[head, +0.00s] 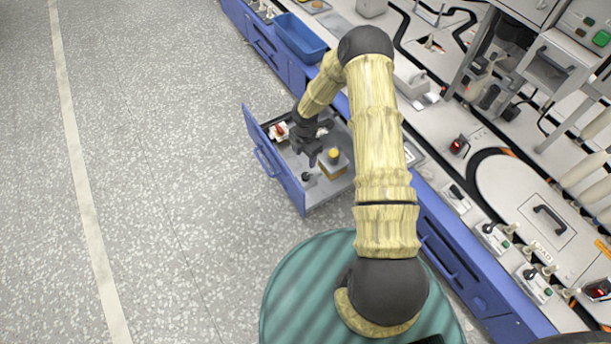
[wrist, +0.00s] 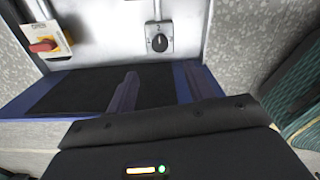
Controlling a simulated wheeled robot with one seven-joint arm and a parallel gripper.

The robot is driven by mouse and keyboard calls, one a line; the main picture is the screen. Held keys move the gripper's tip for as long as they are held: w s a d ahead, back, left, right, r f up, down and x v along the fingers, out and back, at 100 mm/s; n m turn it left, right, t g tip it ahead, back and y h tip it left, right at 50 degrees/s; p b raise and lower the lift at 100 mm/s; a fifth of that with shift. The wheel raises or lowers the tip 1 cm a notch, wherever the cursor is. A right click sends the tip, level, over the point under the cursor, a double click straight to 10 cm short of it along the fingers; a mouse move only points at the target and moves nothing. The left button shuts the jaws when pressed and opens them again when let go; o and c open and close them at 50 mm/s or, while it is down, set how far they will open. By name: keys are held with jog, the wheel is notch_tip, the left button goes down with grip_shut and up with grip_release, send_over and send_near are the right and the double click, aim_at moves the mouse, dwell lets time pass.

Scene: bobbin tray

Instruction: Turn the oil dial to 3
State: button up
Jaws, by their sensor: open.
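A small round black dial (wrist: 159,43) sits on a pale plate on the light metal floor of the open drawer, ahead of my gripper in the wrist view. It has a light mark on its face, too small for me to read the setting. In the head view the dark knob (head: 306,177) shows near the drawer's front corner. My gripper (wrist: 157,92) is open and empty, its two fingers apart and pointing toward the dial without touching it. In the head view my gripper (head: 311,156) hangs over the drawer.
The blue drawer (head: 272,160) stands pulled out from the bench. A red switch on a yellow-and-white box (wrist: 43,46) is left of the dial. A yellow-topped block (head: 334,155) stands in the drawer close to my gripper. The floor to the left is clear.

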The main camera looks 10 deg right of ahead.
aim_at(305, 175)
notch_tip(305, 175, down, 12)
jog(key=b, duration=0.5)
jog(key=shift+r, duration=0.2)
